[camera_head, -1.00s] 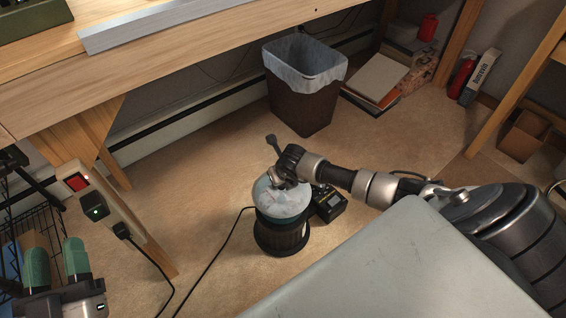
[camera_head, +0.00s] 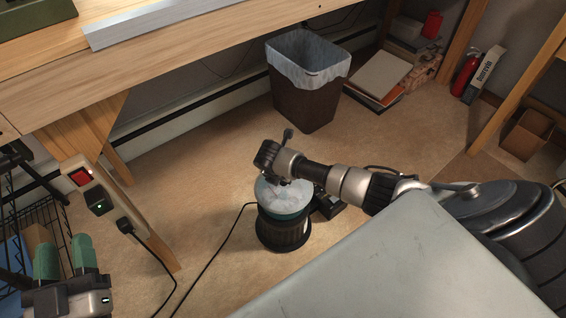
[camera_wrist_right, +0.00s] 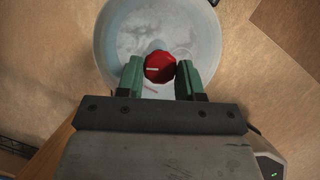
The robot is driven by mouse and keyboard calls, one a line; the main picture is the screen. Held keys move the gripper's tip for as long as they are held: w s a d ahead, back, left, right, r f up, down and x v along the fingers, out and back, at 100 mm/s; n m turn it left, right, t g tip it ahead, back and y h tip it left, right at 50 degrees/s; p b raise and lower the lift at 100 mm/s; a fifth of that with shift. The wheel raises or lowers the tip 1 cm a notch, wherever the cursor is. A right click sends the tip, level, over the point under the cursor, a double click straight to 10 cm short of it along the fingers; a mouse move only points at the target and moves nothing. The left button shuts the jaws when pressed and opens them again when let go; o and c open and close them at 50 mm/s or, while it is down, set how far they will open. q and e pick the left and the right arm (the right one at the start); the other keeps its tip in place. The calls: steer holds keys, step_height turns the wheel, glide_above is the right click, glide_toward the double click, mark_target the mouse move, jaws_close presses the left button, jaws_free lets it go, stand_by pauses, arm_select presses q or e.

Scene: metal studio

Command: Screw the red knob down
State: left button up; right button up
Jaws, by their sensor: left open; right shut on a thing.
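The red knob (camera_wrist_right: 159,67) sits between the green fingers of my right gripper (camera_wrist_right: 160,76) in the right wrist view, with a pale line on its top. The gripper is shut on it. Under the knob is the round, whitish top (camera_wrist_right: 118,28) of a machine. In the head view, this machine (camera_head: 283,230) is a dark, ribbed drum with a pale dome, standing on the floor. My right gripper (camera_head: 278,180) is over its top there, and its wrist hides the knob. My left gripper (camera_head: 66,258), with two green fingers, is open and empty at the lower left.
A dark bin (camera_head: 305,98) with a pale liner stands on the floor behind the machine. A wooden workbench (camera_head: 150,75) crosses the upper left. A power strip (camera_head: 88,190) is on its leg, and a black cord (camera_head: 215,245) runs over the floor to the machine.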

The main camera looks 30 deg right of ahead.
arm_select(q)
steer(key=shift+s+r+t, duration=0.1)
steer(key=shift+r+t, duration=0.2)
arm_select(e)
steer(key=shift+w+m+g, duration=0.15)
steer(key=shift+m+g, duration=0.25)
steer(key=shift+m, duration=0.8)
steer(key=o, duration=0.9)
steer(key=shift+o, duration=0.2)
steer(key=shift+r, duration=0.15)
steer(key=shift+a+r, duration=0.15)
steer(key=shift+r, duration=0.05)
arm_select(q)
steer(key=s+a+f+g+y+p, duration=0.1)
steer(key=s+f+g+p, duration=0.1)
steer(key=f+g, duration=0.3)
steer(key=s+a+f+g+y+p, duration=0.1)
steer(key=a+f+g+y+p, duration=0.1)
steer(key=f+g, duration=0.3)
steer(key=shift+s+f+g, duration=0.35)
steer(key=shift+f+g, duration=0.05)
steer(key=shift+f, duration=0.25)
arm_select(e)
steer(key=v, duration=1)
steer(key=shift+a, duration=0.2)
